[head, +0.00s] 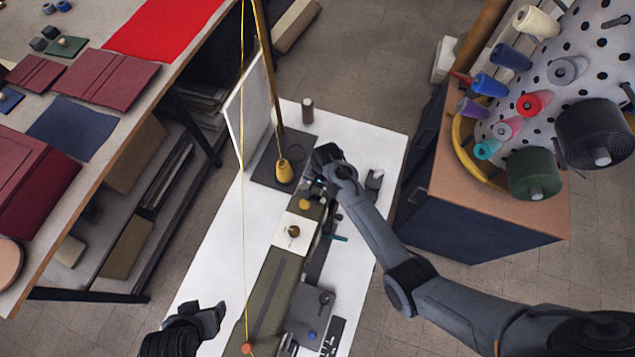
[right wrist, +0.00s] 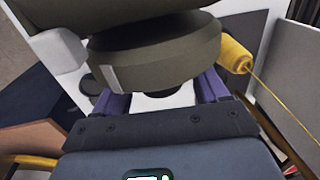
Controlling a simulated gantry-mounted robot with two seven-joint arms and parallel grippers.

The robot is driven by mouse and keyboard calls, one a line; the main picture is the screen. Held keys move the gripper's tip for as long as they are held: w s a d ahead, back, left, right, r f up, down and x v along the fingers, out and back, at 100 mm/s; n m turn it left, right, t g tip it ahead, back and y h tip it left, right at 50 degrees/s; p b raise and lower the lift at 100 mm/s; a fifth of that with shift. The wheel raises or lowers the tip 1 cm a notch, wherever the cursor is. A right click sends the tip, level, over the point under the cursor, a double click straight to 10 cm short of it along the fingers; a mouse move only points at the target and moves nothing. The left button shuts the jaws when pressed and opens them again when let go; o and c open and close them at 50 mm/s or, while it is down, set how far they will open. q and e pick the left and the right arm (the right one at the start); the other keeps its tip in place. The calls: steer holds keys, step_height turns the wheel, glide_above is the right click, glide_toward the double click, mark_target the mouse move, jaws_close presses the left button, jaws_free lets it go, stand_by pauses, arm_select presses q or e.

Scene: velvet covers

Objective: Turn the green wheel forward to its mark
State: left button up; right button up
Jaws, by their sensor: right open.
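The green wheel (right wrist: 165,65) is a thick olive-green disc in the right wrist view, with a pale stripe (right wrist: 111,80) on the left part of its rim. A matching mark on the machine cannot be made out. My right gripper (right wrist: 163,92) is open, its two purple fingers spread at the wheel's lower edge. Whether they touch it I cannot tell. In the head view my right gripper (head: 318,180) is at the far right side of the olive sewing machine (head: 270,275) and hides the wheel. My left gripper (head: 208,319) is low at the left; its jaw opening is unclear.
A yellow thread cone (head: 284,172) stands on a dark plate behind the machine; it also shows in the right wrist view (right wrist: 235,55). A yellow thread runs down to the machine's front. A white panel (head: 250,105) stands upright nearby. The white table (head: 215,262) is clear at its left.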

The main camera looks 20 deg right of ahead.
steer(key=c, duration=1)
steer(key=shift+s+r+t+y+p, duration=0.1)
steer(key=shift+t+y+p, duration=0.2)
steer(key=shift+p, duration=0.2)
steer(key=shift+t+y, duration=0.3)
steer(key=o, duration=1)
